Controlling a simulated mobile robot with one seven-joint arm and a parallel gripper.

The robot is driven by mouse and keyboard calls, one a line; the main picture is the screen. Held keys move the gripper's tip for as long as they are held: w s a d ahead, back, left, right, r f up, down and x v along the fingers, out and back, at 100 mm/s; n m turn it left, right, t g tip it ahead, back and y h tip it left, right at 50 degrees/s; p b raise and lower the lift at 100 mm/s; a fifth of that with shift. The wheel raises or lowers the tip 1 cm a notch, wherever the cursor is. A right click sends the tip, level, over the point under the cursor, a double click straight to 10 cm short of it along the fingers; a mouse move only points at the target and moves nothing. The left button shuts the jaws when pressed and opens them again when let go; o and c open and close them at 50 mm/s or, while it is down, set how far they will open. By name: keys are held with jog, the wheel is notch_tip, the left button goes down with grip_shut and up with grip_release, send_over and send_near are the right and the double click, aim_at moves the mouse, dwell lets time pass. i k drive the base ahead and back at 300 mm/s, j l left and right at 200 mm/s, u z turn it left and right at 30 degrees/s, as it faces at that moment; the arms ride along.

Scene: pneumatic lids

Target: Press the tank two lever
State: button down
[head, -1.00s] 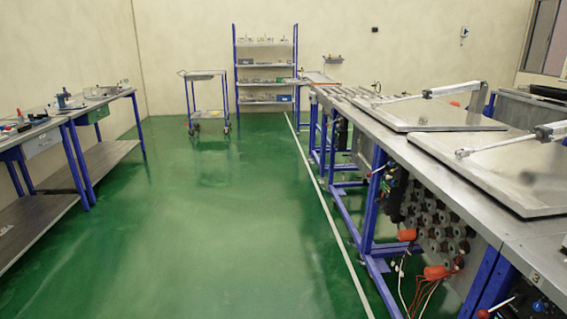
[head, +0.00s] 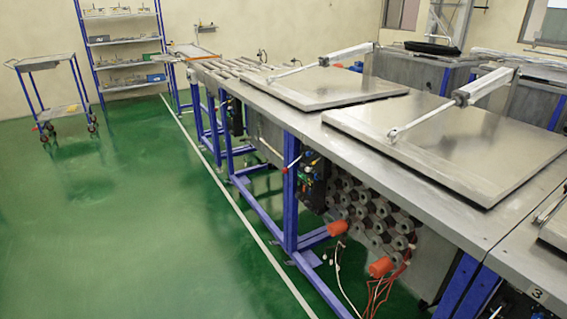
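A long steel bench (head: 262,108) holds flat tank lids with pneumatic cylinders. The near large lid (head: 440,140) and the farther lid (head: 325,88) both look shut. A thin lever (head: 293,162) with a red tip sticks out of the bench front, beside a dark valve panel (head: 313,180) at a blue leg. Part of another pale lever (head: 497,312) shows at the bottom edge, below a plate marked 3 (head: 537,294). No number 2 is readable, so I cannot tell for sure which lever belongs to tank two. My gripper is not in view.
Green floor (head: 130,240) is clear left of the bench, with a white line (head: 235,200) along it. Blue bench legs (head: 290,205) and orange connectors with loose cables (head: 381,267) stand out at the front. A trolley (head: 52,100) and shelf rack (head: 122,45) stand at the back.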

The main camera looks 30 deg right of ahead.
aim_at(285, 171)
jog(key=i+z, duration=0.4)
jog(key=i+j+z, duration=0.2)
jog(key=i+z, duration=0.2)
jog(key=i, duration=0.15)
jog(key=i+j+z, duration=0.1)
jog(key=i+z, duration=0.35)
jog(key=i+j+z, duration=0.15)
jog(key=z, duration=0.3)
jog(key=i+j, duration=0.05)
jog(key=i, duration=0.05)
